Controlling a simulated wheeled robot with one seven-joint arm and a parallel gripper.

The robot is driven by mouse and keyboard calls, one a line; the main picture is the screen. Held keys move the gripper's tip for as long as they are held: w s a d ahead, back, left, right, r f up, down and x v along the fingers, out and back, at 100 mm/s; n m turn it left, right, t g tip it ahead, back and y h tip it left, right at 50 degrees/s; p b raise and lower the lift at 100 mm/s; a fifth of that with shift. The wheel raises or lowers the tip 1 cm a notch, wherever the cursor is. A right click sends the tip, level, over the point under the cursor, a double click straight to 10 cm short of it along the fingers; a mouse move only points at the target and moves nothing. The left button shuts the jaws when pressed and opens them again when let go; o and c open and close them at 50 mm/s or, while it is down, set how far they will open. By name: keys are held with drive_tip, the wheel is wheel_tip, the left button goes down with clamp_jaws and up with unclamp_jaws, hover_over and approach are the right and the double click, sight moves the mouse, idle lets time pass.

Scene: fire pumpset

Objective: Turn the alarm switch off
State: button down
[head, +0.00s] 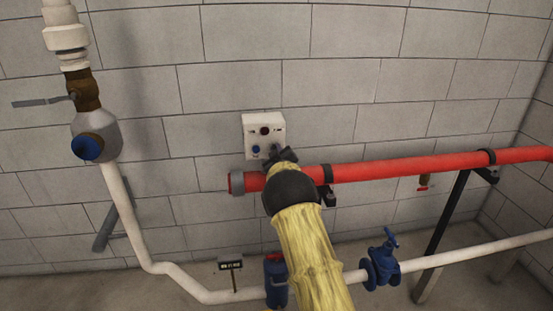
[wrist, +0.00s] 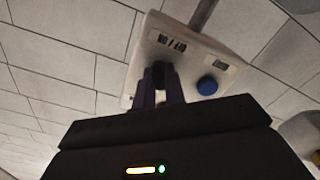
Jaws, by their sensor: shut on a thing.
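In the wrist view the box (wrist: 135,62) is tilted and carries two labels and a blue button (wrist: 207,85). My gripper (head: 277,155) reaches the lower part of the box. Its fingers (wrist: 160,88) are shut on a small dark knob (wrist: 158,70), the alarm switch, below the left label. The fingers hide most of the knob, so its setting cannot be read.
A red pipe (head: 400,172) runs along the wall just below the box, close under my gripper. A white pipe with a blue valve (head: 382,265) runs lower down. The wall above the box is clear.

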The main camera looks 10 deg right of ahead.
drive_tip(key=shift+f+m+b, duration=0.2)
drive_tip(key=shift+m+b, duration=2.7)
drive_tip(key=shift+m, duration=0.7)
drive_tip(key=c, duration=1.5)
unclamp_jaws()
drive_tip(key=shift+r, duration=0.1)
drive_tip(key=shift+s, duration=0.1)
drive_tip(key=s+b, duration=0.3)
drive_tip(key=s, duration=1.4)
drive_tip(key=shift+s, duration=0.1)
